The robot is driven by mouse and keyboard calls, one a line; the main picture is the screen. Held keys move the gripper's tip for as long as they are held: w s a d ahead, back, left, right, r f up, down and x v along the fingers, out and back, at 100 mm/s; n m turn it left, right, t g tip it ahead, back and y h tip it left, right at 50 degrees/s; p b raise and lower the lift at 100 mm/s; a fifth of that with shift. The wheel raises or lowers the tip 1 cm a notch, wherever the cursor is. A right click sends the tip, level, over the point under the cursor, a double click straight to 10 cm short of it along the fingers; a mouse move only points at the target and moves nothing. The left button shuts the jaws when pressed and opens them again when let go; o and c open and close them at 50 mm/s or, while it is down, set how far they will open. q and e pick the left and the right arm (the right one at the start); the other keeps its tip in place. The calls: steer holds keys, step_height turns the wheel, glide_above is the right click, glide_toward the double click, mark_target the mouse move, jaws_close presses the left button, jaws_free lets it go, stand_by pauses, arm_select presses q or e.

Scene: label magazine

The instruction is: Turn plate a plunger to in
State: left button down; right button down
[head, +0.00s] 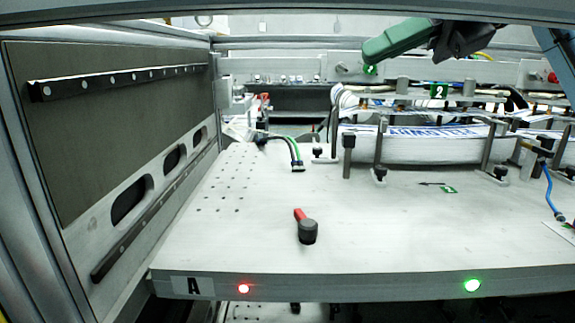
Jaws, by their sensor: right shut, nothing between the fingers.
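Plate A (225,258) is the broad pale table-like plate in front, with an "A" label (192,286) on its front edge. Its plunger (307,231) stands on the front middle of the plate, a dark round knob with a red end (299,214) at its upper left. Nothing touches it. My left gripper is not in view.
A red light (244,288) and a green light (472,286) glow on the front edge. A label stack (430,149) between posts stands at the back right, with a "2" tag (438,91) above. A side panel (110,130) bounds the left. Space around the plunger is clear.

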steer(key=a+f+m+g+h, duration=0.1)
steer(key=a+f+m+h, duration=0.25)
steer(key=a+m, duration=0.4)
steer(key=m+h, duration=0.6)
steer(key=m, duration=1.2)
glide_above(304, 224)
steer(key=w+a, duration=0.2)
steer(key=a, duration=0.1)
step_height(304, 224, down, 7)
steer(key=shift+n, duration=0.25)
steer(key=x, duration=0.9)
steer(key=shift+s+f, duration=0.15)
steer(key=shift+f, duration=0.15)
steer(key=d, duration=0.1)
steer(key=w+d, duration=0.1)
steer(key=d, duration=0.1)
steer(key=shift+w+d+r, duration=0.1)
steer(key=shift+d, duration=0.05)
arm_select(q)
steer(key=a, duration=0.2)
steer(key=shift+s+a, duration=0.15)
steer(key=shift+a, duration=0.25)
arm_select(e)
steer(key=shift+w+d, duration=0.1)
steer(key=shift+d, duration=0.2)
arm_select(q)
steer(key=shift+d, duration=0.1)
